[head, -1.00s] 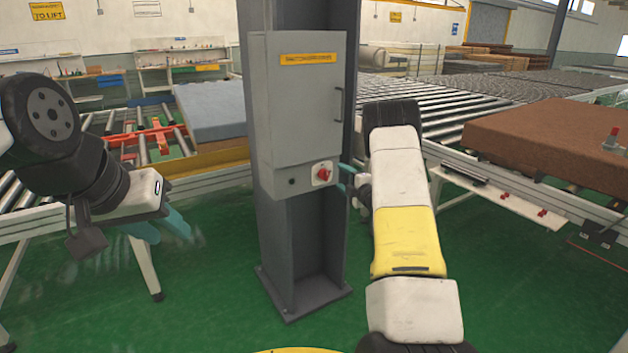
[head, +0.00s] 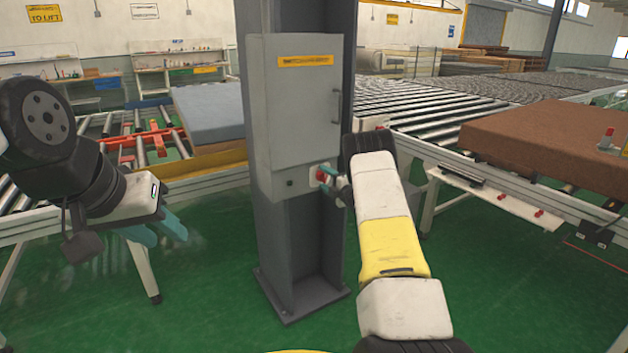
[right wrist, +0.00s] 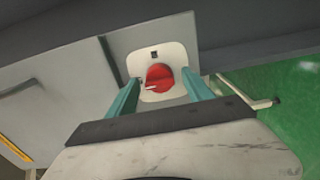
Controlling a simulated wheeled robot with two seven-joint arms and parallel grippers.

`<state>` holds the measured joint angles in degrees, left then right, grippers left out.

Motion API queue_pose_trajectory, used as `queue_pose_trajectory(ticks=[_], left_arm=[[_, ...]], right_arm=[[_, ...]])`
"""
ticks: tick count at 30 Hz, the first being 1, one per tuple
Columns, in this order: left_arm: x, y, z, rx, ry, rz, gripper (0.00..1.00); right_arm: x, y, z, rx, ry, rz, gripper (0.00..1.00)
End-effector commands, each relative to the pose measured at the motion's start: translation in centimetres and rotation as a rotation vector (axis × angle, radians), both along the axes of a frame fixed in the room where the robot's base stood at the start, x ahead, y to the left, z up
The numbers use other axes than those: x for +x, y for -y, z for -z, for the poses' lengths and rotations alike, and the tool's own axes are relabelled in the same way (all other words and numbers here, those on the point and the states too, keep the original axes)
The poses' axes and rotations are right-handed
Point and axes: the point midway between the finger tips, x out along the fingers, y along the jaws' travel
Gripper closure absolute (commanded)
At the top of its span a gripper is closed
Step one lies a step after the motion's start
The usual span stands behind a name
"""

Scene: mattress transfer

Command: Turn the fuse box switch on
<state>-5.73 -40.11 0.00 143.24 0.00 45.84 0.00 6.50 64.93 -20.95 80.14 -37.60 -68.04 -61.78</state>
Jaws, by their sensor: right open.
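The grey fuse box (head: 290,110) is fixed to a dark grey steel column, with its door shut. Its red rotary switch (head: 321,175) sits on a pale plate low on the box's right side, partly hidden by my right gripper (head: 328,180). In the right wrist view the red switch (right wrist: 160,78) shows whole, between the two teal fingers of my right gripper (right wrist: 160,90). The fingers are apart, one on each side of the switch; I cannot tell whether they touch it. My left gripper (head: 158,230) is at the left, away from the box, its teal fingers apart and empty.
A roller conveyor with a blue mattress (head: 208,112) stands behind left. A brown mattress (head: 550,140) lies on a conveyor at the right. The column's base plate (head: 300,300) stands on the green floor (head: 215,300), which is clear in front.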

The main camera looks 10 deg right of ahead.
Motion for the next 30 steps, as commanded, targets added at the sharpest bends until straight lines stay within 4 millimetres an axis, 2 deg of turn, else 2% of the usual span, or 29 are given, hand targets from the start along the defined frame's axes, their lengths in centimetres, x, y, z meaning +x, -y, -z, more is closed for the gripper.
queue_pose_trajectory(ticks=[2, 3, 9, 12, 22, 30], left_arm=[[0.00, 0.00, 0.00, 0.000, 0.000, 0.000, 0.64], [0.00, 0.00, 0.00, 0.000, 0.000, 0.000, 0.64], [0.00, 0.00, 0.00, 0.000, 0.000, 0.000, 0.64], [0.00, 0.00, 0.00, 0.000, 0.000, 0.000, 0.64], [0.00, 0.00, 0.00, 0.000, 0.000, 0.000, 0.64], [0.00, 0.00, 0.00, 0.000, 0.000, 0.000, 0.64]], right_arm=[[-0.01, 0.00, -0.01, 0.000, 0.000, 0.000, 0.40], [-0.02, 0.01, -0.02, 0.000, 0.000, 0.000, 0.44], [-0.02, 0.02, -0.02, 0.000, 0.000, 0.000, 0.83], [-0.03, 0.02, -0.03, 0.000, 0.000, 0.000, 1.00], [-0.04, 0.09, -0.02, 0.048, -0.017, 0.001, 1.00], [-0.05, 0.18, -0.04, 0.215, -0.077, 0.002, 1.00]])
